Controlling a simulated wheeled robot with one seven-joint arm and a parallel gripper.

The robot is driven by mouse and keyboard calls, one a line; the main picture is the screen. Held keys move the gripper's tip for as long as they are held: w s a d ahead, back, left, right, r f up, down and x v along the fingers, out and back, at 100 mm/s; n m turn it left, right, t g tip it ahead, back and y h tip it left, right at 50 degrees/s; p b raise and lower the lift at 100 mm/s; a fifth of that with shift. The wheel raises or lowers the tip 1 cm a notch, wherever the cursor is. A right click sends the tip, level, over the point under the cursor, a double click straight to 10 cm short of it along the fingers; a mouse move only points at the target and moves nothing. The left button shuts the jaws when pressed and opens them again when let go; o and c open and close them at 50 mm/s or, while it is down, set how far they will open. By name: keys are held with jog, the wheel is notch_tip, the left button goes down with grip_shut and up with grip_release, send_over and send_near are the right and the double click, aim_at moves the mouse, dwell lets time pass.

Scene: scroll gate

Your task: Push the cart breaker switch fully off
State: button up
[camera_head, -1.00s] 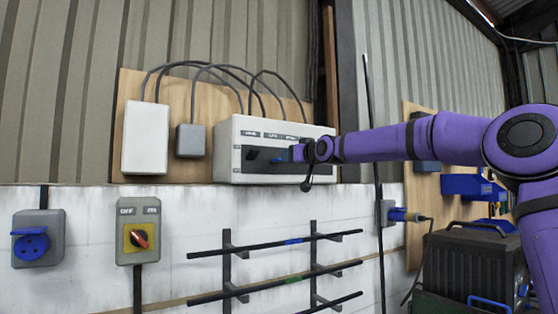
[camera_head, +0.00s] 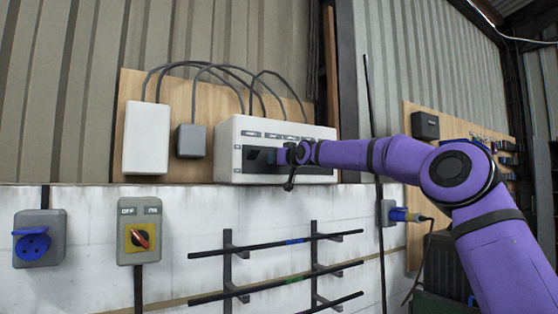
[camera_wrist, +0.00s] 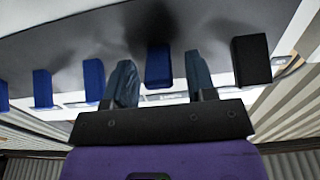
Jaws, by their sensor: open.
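The breaker panel (camera_head: 228,150) is a white box with a dark strip and a row of small labels, too small to read. In the wrist view, a row of switch levers shows: several blue ones and a black one (camera_wrist: 251,60) at the right. My gripper (camera_wrist: 160,62) is open, with a finger on each side of one blue lever (camera_wrist: 158,66). I cannot tell whether they touch, or which lever is the cart's. In the head view, my gripper (camera_head: 281,156) is at the panel's front and hides some levers. A dark lever (camera_head: 256,155) shows just left of it.
Cables run above the panel to a white box (camera_head: 147,138) and a grey box (camera_head: 190,141). Below are a red-knob switch (camera_head: 139,238), a blue socket (camera_head: 32,243) and a rack of rods (camera_head: 228,265). A thin upright pole (camera_head: 371,100) stands behind my arm.

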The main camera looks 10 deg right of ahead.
jog(key=shift+w, duration=0.1)
jog(key=c, duration=0.9)
jog(key=shift+f+t+y, duration=0.4)
jog(key=shift+f+t, duration=0.25)
jog(key=shift+t, duration=0.65)
jog(key=shift+w+a+f+t+y, duration=0.1)
jog(key=shift+f+t+y, duration=0.1)
jog(key=shift+t, duration=0.45)
jog(key=shift+f+t+y, duration=0.2)
jog(key=shift+t, duration=0.45)
